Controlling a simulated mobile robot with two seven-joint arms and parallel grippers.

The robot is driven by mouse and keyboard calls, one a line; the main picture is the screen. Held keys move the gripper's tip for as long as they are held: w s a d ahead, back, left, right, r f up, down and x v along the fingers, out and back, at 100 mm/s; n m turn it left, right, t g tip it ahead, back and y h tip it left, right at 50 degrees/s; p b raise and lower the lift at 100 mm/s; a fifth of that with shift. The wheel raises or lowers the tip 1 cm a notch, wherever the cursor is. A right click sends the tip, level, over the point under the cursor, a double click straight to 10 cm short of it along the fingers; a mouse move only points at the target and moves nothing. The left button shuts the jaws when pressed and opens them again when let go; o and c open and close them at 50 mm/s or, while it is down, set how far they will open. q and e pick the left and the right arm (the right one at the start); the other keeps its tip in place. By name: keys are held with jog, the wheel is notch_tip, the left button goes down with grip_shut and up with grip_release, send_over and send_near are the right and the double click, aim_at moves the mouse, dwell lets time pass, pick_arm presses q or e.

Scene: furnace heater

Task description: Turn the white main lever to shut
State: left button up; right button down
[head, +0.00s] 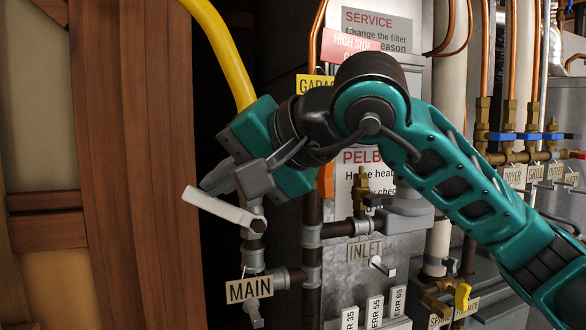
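The white main lever (222,208) is on a pipe valve at centre left. The fingertips overlap the lever's outer part in the picture. I cannot tell whether they touch it or how far apart they are. My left gripper is out of view.
A wooden post (120,170) stands at left. A yellow hose (225,50) hangs behind the gripper. Brass valves with blue handles (530,136) line the right side.

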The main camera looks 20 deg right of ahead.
aim_at(199, 206)
jog(key=a+f+n+h, duration=0.1)
jog(key=a+h, duration=0.1)
jog(key=shift+f+n+g+h, duration=0.3)
jog(key=shift+f, duration=0.1)
jog(key=shift+a+f+h, duration=0.2)
jog(key=shift+f+h, duration=0.2)
jog(key=shift+a+f+b, duration=0.2)
jog(key=shift+f+b, duration=0.1)
jog(key=shift+b, duration=0.15)
